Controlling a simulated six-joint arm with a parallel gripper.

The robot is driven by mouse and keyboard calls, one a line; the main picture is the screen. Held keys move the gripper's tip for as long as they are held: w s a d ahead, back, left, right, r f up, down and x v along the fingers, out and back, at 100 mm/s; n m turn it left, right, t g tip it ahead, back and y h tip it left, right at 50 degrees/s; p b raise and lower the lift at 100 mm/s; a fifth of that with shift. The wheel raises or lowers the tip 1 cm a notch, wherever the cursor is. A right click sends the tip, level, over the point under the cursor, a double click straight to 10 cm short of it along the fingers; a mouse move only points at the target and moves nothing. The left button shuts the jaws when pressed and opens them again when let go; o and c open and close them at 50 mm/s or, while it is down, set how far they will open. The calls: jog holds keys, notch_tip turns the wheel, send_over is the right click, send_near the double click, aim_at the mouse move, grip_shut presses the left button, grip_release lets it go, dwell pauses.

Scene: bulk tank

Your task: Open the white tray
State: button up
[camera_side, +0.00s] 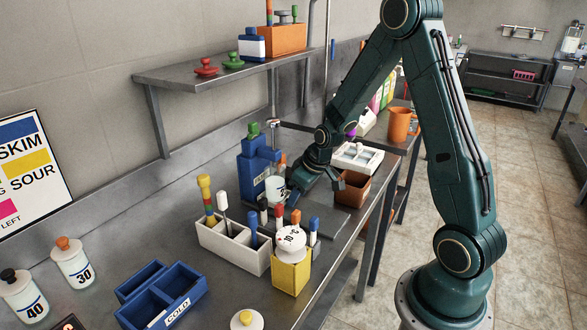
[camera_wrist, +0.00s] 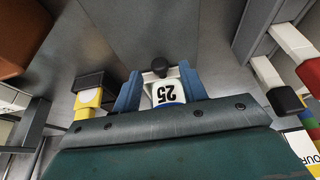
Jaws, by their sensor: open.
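Two white containers could be the white tray, and I cannot tell which is meant. One is a white divided box (camera_side: 235,248) holding several upright handled tools, in front of my gripper. The other is a low white compartmented tray (camera_side: 358,157) farther back, behind my wrist. My gripper (camera_side: 287,200) is low over the steel bench, and its blue fingers (camera_wrist: 160,90) show in the wrist view. They are open, one on each side of a white jar with a black knob (camera_wrist: 165,92), marked 25. Whether they touch it I cannot tell.
A blue bottle-shaped holder (camera_side: 253,172) stands behind the gripper, a brown box (camera_side: 352,190) to its right. A yellow holder (camera_side: 291,272) with a white jar stands in front.

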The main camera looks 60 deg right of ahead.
jog(key=shift+x, duration=0.9)
grip_shut()
